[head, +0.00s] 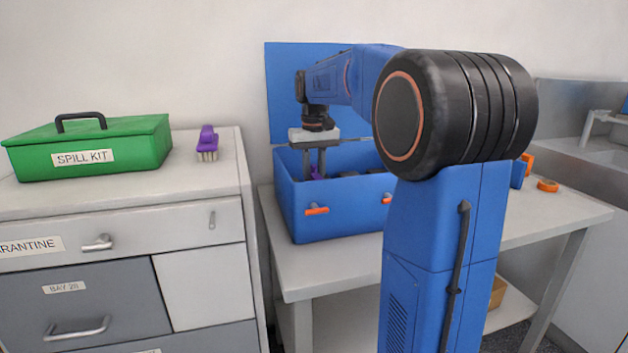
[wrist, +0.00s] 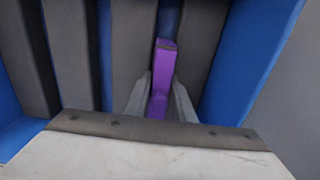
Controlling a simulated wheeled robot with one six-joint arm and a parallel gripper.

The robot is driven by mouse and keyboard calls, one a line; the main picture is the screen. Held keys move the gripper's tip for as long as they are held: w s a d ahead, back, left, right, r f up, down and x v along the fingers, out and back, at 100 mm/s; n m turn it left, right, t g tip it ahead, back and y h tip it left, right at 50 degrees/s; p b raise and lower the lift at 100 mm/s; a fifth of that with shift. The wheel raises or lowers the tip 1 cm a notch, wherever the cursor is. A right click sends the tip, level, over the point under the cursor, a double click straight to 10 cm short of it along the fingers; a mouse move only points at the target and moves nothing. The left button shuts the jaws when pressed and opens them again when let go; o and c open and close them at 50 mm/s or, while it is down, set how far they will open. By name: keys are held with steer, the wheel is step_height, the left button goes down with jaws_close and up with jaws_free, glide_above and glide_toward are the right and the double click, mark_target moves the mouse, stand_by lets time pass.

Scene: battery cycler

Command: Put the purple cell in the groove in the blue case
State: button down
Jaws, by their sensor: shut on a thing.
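The blue case (head: 338,212) stands open on the table with its lid (head: 285,85) raised behind it. My gripper (head: 313,170) reaches down into the left part of the case. In the wrist view my gripper (wrist: 160,105) is shut on the purple cell (wrist: 164,70), which sits between the two fingers. The cell also shows as a small purple patch between the fingers in the head view (head: 317,173). Dark grey bars (wrist: 127,55) with blue gaps run along the case inside. The cell lies over a gap between two bars; I cannot tell how deep it is.
The case's blue wall (wrist: 250,60) is close on the right in the wrist view. A green spill kit (head: 90,148) and a purple brush (head: 207,143) sit on the cabinet at left. An orange ring (head: 548,185) lies on the table at right. My arm hides part of the case.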

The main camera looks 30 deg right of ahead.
steer(key=c, duration=1.5)
jaws_free()
steer(key=shift+f, duration=0.1)
steer(key=shift+c, duration=0.2)
step_height(320, 180, up, 12)
steer(key=shift+r, duration=0.15)
